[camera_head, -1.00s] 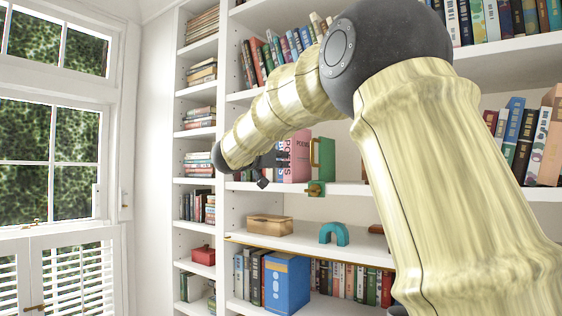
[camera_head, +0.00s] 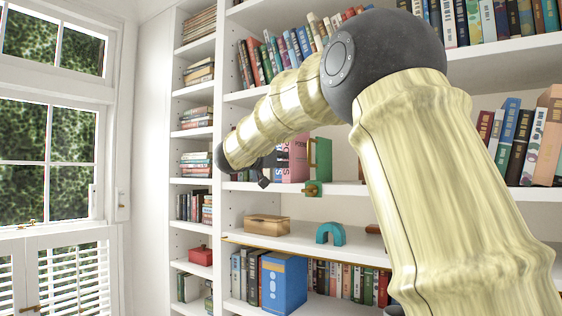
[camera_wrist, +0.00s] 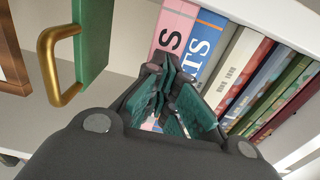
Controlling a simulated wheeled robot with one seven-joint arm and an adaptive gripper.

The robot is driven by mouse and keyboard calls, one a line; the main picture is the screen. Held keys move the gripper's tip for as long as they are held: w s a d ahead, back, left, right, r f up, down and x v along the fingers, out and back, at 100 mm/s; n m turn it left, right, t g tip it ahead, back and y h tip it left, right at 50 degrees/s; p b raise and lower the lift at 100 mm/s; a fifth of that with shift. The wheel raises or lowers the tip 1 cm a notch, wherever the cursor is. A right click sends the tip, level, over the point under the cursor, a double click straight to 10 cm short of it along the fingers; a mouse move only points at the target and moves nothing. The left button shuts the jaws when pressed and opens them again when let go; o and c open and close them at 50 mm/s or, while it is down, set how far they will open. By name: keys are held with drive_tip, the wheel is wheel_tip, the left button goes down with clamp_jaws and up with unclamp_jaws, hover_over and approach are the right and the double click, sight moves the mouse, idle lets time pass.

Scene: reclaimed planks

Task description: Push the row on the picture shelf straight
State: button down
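The row of books stands on the middle shelf (camera_head: 345,188), partly hidden behind my arm. A pink book (camera_head: 298,158) is at its right end in the head view; the wrist view shows it (camera_wrist: 175,28) beside a blue book (camera_wrist: 208,45), a cream book (camera_wrist: 238,65) and several thinner red and green ones. Their spines do not look flush. A green upright piece (camera_head: 322,160) with a brass handle (camera_wrist: 52,65) stands just beyond the pink book. My gripper (camera_wrist: 167,68) is in front of the pink and blue spines, fingers together and apparently empty. Contact cannot be told.
The shelf below holds a tan box (camera_head: 267,225), a teal arch (camera_head: 331,233) and, lower, a blue box file (camera_head: 284,283). A narrow bookcase column (camera_head: 194,150) and a window (camera_head: 50,130) are at left. Shelf boards lie above and below my gripper.

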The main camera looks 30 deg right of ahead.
drive_tip(key=shift+w+d, duration=0.2)
drive_tip(key=shift+d, duration=0.2)
drive_tip(key=shift+a, duration=0.1)
drive_tip(key=shift+v, duration=1.95)
